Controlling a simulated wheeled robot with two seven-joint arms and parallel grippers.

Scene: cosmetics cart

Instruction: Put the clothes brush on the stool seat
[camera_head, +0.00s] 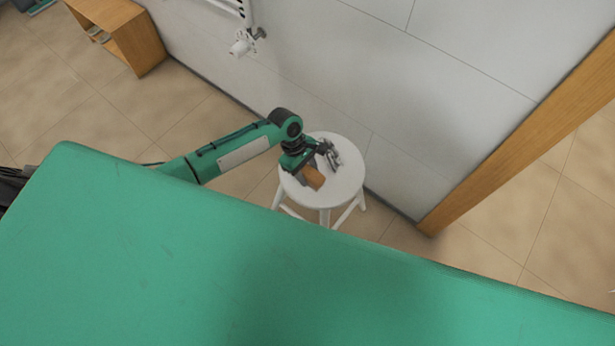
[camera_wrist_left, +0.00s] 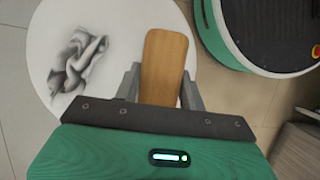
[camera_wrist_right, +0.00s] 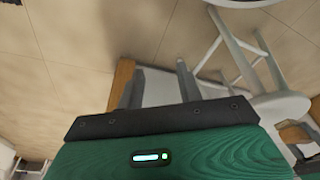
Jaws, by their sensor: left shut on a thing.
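The clothes brush (camera_head: 314,178) shows as a brown wooden back with rounded ends. My left gripper (camera_head: 309,164) is shut on it over the white round stool seat (camera_head: 346,186). In the left wrist view the brush (camera_wrist_left: 165,60) lies between the two fingers (camera_wrist_left: 161,85), with the seat (camera_wrist_left: 110,20) behind it. I cannot tell whether the brush touches the seat; its bristles are hidden. My right gripper (camera_wrist_right: 160,88) shows only in its own wrist view, with its fingers apart and nothing between them.
A grey crumpled-looking thing (camera_wrist_left: 78,60) is on the stool seat beside the brush; it also shows in the head view (camera_head: 331,153). A white wall (camera_head: 420,110) stands close behind the stool. A wooden frame (camera_head: 520,140) is to the right, a wooden cabinet (camera_head: 125,40) far left.

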